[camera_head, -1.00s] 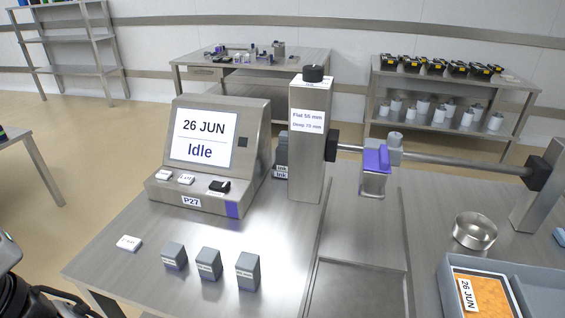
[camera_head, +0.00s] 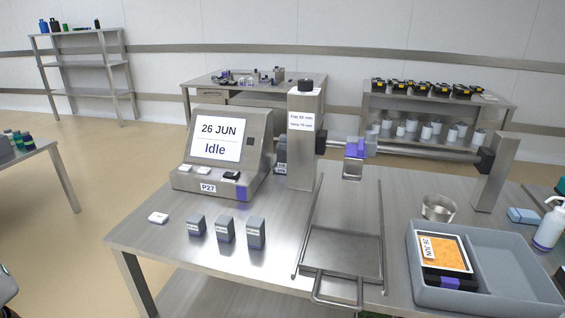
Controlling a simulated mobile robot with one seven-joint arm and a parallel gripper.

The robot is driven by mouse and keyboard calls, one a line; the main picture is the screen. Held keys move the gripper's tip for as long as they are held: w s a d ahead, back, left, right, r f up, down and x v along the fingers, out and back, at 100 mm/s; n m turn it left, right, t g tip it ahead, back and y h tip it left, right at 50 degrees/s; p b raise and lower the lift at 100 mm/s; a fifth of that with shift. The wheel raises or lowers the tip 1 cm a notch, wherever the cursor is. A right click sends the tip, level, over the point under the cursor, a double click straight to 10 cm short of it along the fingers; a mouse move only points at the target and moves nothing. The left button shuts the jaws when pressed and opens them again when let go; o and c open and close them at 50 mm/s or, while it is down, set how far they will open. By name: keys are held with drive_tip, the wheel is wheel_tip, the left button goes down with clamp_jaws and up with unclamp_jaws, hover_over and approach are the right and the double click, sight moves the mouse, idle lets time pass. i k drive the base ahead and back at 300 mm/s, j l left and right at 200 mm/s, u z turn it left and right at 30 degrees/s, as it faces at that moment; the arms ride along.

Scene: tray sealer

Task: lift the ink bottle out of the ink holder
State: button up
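A small grey unit with labels (camera_head: 281,168), which read "Ink" in the earlier frame, sits between the display console (camera_head: 225,150) and the upright steel post (camera_head: 304,150). It is partly hidden by both. I cannot tell the ink bottle from its holder there.
The console shows "26 JUN" and "Idle". A white block (camera_head: 158,218) lies left of the grey blocks. A steel frame with a handle (camera_head: 340,250) is at the centre front. A grey crate (camera_head: 505,258) holding an orange-filled tray and a steel bowl (camera_head: 438,208) are at right.

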sight(281, 147)
drive_tip(key=i+j+u, duration=0.15)
drive_tip(key=j+u, duration=0.15)
drive_tip(key=i+j+u, duration=0.2)
drive_tip(key=j+u, duration=0.15)
drive_tip(key=i+j+u, duration=0.25)
drive_tip(key=u, duration=0.25)
drive_tip(key=i+j+u, duration=0.35)
drive_tip(key=u, duration=0.15)
drive_tip(key=i+j+u, duration=0.2)
drive_tip(key=i+u, duration=0.15)
drive_tip(key=i, duration=0.15)
drive_tip(key=i+j+u, duration=0.1)
drive_tip(key=i+u, duration=0.3)
drive_tip(key=i+z, duration=0.3)
drive_tip(key=i, duration=0.3)
drive_tip(key=i+j+z, duration=0.15)
drive_tip(key=i+z, duration=0.2)
drive_tip(key=i, duration=0.25)
drive_tip(key=i+l+z, duration=0.1)
drive_tip(key=i+z, duration=0.85)
drive_tip(key=i+l+z, duration=0.1)
drive_tip(key=i+z, duration=0.8)
drive_tip(key=i+j+z, duration=0.1)
drive_tip(key=i+z, duration=0.3)
drive_tip(key=i, duration=0.7)
